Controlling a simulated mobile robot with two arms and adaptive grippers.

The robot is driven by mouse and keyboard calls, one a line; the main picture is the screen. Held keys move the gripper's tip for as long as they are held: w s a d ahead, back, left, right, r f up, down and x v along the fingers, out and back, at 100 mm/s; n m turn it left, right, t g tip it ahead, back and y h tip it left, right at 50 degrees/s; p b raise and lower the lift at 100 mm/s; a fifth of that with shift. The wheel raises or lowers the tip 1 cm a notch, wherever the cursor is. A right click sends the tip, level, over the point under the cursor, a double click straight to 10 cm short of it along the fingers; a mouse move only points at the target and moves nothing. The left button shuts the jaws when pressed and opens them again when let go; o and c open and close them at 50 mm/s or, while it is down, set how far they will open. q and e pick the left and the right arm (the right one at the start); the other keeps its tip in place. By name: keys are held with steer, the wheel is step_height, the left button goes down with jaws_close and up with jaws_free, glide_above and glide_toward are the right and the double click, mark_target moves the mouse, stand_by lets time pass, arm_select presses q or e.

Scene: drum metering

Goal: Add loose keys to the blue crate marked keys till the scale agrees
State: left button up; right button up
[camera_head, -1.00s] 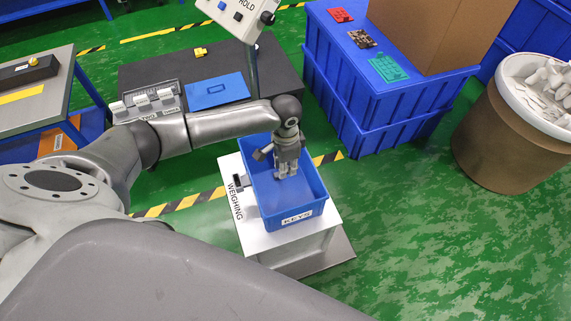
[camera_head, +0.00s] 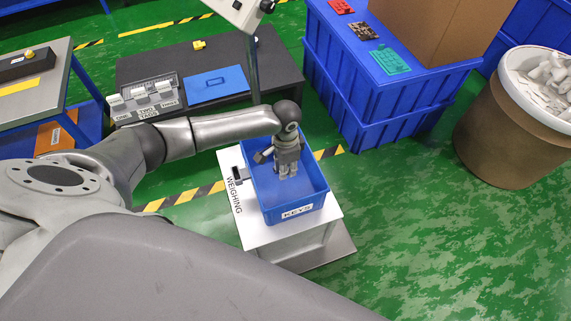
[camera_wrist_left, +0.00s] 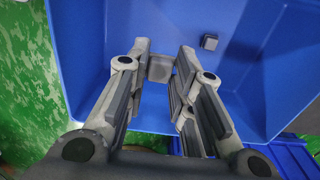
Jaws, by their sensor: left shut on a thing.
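The blue crate marked KEYS (camera_head: 297,211) stands on the white weighing scale (camera_head: 335,215). My left gripper (camera_head: 287,172) points down into the crate from above its far part. In the left wrist view its fingers (camera_wrist_left: 160,75) are shut on a small grey key (camera_wrist_left: 160,67) at the tips. Another small grey key (camera_wrist_left: 208,41) shows against the blue inside of the crate (camera_wrist_left: 245,75). Most of the crate floor in the head view looks bare, but the gripper hides part of it. My right gripper is not in view.
A brown drum (camera_head: 500,140) full of pale loose pieces stands at the right. Stacked blue crates (camera_head: 380,100) stand behind. A display on a post (camera_head: 252,65) rises behind the scale. Green floor is clear at front right.

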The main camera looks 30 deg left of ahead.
arm_select(q)
steer(key=shift+f, duration=0.6)
steer(key=shift+f+b, duration=0.85)
steer(key=shift+f, duration=0.4)
steer(key=shift+f+b, duration=1.05)
steer(key=shift+f, duration=1.1)
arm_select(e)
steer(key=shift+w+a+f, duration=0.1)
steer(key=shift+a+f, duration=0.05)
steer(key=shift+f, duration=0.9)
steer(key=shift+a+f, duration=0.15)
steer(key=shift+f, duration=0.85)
arm_select(q)
steer(key=shift+f, duration=0.2)
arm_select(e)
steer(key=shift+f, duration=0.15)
arm_select(q)
steer(key=shift+f+b, duration=0.45)
steer(key=shift+f, duration=0.05)
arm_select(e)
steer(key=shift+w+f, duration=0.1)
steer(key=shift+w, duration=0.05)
arm_select(q)
steer(key=shift+f, duration=0.2)
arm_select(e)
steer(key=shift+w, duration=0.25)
